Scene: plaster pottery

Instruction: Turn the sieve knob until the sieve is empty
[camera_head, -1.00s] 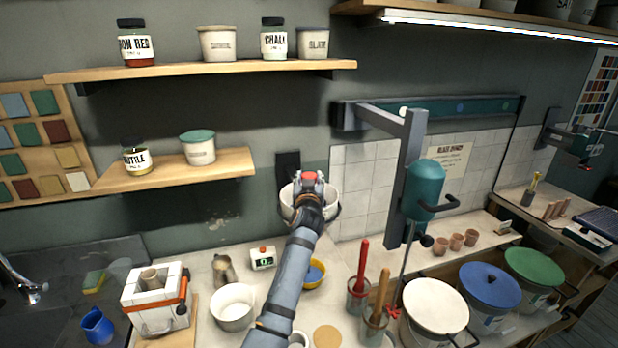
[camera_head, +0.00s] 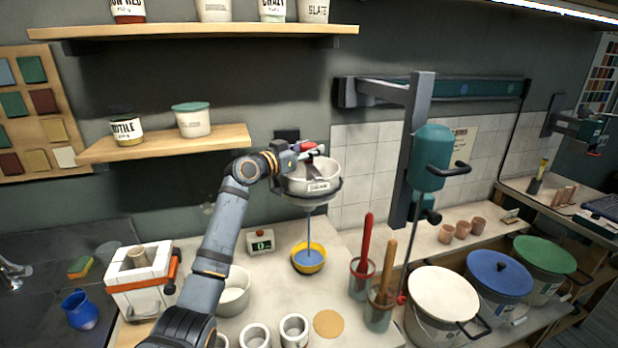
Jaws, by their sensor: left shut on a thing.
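The sieve (camera_head: 313,186) is a white bowl held in a dark ring bracket on the wall, with a label on its front. A thin blue-grey stream falls from under it into a yellow bowl (camera_head: 309,263) on the counter, which holds blue liquid. My left gripper (camera_head: 303,150) is at the top of the sieve, shut on the red knob (camera_head: 310,147). The gripper and knob hide part of the sieve's inside, so its fill cannot be told. My right gripper is not in view.
A timer (camera_head: 260,241) and a white bowl (camera_head: 234,291) stand near the yellow bowl. White cups, a round tan disc (camera_head: 328,323) and tool pots (camera_head: 361,279) are in front. A teal mixer (camera_head: 432,158) hangs at right. A shelf (camera_head: 165,143) is close at left.

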